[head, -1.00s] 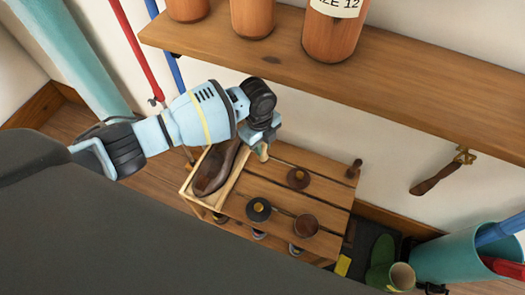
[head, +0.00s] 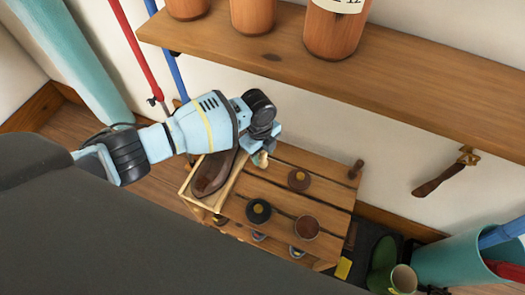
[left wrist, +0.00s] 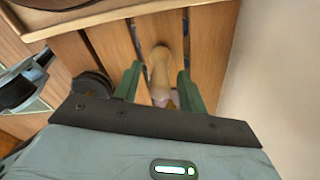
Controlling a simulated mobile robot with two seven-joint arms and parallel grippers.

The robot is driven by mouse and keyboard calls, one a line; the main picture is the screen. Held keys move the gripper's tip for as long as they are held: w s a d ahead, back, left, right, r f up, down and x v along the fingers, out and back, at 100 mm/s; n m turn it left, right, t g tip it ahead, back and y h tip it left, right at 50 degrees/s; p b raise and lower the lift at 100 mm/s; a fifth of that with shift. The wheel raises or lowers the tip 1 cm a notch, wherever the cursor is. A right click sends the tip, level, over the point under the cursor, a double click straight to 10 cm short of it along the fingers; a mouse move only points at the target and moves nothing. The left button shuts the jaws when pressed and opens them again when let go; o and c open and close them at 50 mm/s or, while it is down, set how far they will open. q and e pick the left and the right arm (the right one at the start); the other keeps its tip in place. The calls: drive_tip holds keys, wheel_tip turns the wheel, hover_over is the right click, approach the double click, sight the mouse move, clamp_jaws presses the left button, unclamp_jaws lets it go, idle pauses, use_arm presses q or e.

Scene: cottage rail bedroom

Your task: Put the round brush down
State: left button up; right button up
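The round brush (left wrist: 159,70) has a pale wooden handle and shows between the two green fingers of my left gripper (left wrist: 157,85) in the left wrist view. A gap shows on each side of it, so the gripper is open around it. The brush's lower end is partly hidden by the gripper. In the head view the brush (head: 261,159) is a small pale piece just below my left gripper (head: 262,148), at the back of the slatted wooden bench (head: 270,190). I cannot tell whether it stands or lies. My right gripper is not in view.
A brown shoe (head: 213,173) lies in the tray at the bench's left. A brown lidded tin (head: 299,180), a black tin (head: 258,211) and a reddish-brown tin (head: 305,228) stand on the slats. A shelf (head: 330,75) overhangs behind. A teal bucket (head: 450,262) stands at right.

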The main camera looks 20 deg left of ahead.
use_arm(q)
drive_tip(key=shift+r, duration=0.5)
drive_tip(key=r, duration=0.2)
drive_tip(key=r+p, duration=0.1)
drive_tip(key=r, duration=0.1)
drive_tip(key=r+p, duration=0.1)
drive_tip(key=r, duration=0.2)
drive_tip(key=shift+w+a, duration=0.1)
drive_tip(key=shift+a, duration=0.2)
drive_tip(key=shift+f, duration=0.1)
